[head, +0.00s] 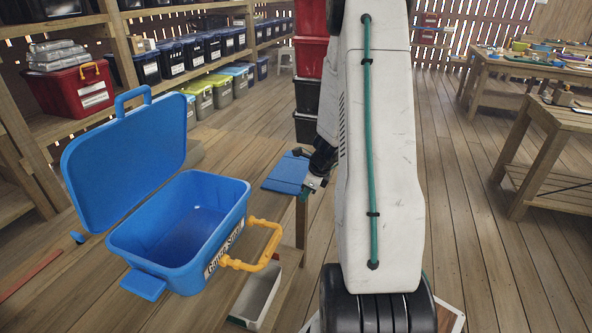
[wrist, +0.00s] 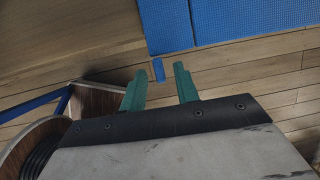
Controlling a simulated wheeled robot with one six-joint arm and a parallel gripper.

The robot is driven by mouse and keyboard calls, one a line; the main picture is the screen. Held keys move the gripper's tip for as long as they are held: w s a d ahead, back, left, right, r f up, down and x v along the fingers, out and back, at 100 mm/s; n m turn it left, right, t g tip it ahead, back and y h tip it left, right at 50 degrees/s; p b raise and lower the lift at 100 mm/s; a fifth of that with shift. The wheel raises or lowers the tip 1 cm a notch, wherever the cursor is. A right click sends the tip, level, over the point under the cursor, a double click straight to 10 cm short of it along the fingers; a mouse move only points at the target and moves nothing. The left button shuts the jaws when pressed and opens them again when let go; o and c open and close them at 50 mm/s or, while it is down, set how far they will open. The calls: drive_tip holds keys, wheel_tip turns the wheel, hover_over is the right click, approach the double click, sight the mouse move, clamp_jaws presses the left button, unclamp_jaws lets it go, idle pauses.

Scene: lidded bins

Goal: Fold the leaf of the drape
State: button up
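The drape (head: 284,174) is a flat blue cloth at the far end of the wooden bench, left of my arm. In the wrist view the drape (wrist: 245,18) shows a fine woven surface with a seam dividing it into a narrow left panel (wrist: 165,25) and a wider right one. A small blue tab (wrist: 158,70) sticks out from the near edge of the left panel. My gripper (wrist: 159,76) is open, its two green fingers apart, with the tab between their tips in the picture. I cannot tell whether they touch it. In the head view my gripper (head: 315,183) is beside the drape's right edge.
An open blue bin (head: 185,225) with a raised lid (head: 125,160) and yellow handle (head: 262,250) stands left on the bench. A narrow grey tray (head: 258,296) lies in front of it. Red and black bins (head: 311,55) are stacked behind. Open floor (head: 470,230) lies right.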

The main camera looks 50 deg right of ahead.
drive_tip(key=shift+f, duration=0.75)
idle(0.6)
idle(0.6)
clamp_jaws()
drive_tip(key=shift+r+y, duration=0.45)
drive_tip(key=shift+y, duration=0.45)
drive_tip(key=shift+w+d+r+m+g+y, duration=0.1)
drive_tip(key=shift+d+r+m+g+y, duration=0.2)
drive_tip(key=shift+g+y, duration=0.4)
drive_tip(key=shift+a, duration=0.1)
drive_tip(key=shift+d+r+y, duration=0.2)
drive_tip(key=shift+r+y, duration=0.2)
drive_tip(key=shift+y, duration=0.5)
drive_tip(key=shift+w, duration=0.1)
